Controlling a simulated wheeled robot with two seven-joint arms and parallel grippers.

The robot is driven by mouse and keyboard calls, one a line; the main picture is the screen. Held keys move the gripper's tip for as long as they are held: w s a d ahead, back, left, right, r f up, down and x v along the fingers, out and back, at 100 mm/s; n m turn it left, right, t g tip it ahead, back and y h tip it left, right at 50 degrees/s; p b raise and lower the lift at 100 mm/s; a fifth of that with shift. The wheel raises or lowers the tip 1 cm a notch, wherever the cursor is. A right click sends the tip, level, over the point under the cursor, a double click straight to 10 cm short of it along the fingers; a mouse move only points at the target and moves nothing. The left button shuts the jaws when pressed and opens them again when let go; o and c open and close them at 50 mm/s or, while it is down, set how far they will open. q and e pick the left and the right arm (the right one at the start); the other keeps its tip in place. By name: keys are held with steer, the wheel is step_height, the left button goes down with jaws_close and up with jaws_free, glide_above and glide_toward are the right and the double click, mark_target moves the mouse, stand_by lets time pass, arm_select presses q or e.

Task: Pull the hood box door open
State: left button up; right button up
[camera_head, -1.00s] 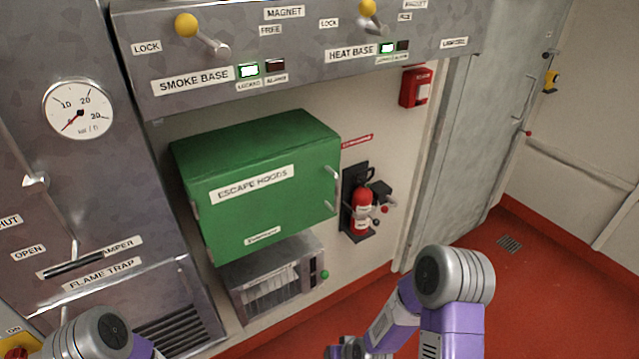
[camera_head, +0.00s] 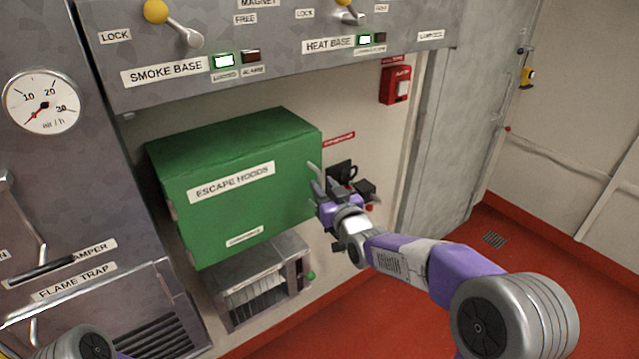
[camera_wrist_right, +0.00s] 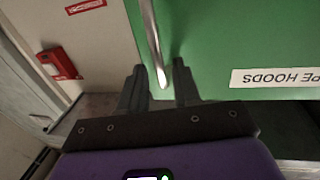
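The green hood box (camera_head: 235,185), labelled ESCAPE HOODS, is mounted on the wall, and its door front looks closed. It also shows in the right wrist view (camera_wrist_right: 225,40). My right gripper (camera_head: 322,182) is at the right edge of the box front. In the right wrist view its two dark fingers (camera_wrist_right: 160,85) are apart, and the lower end of the silver door handle (camera_wrist_right: 153,45) shows between them. I cannot tell whether they touch it. In the head view the gripper covers most of the handle. My left gripper is out of view.
A grey vented unit (camera_head: 255,285) sits under the box. A grey panel with levers (camera_head: 270,40) overhangs it. A red alarm box (camera_head: 396,85) is at right. The red floor is clear.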

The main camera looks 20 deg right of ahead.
steer(key=shift+w+a, duration=0.2)
steer(key=shift+w, duration=1.15)
jaws_close()
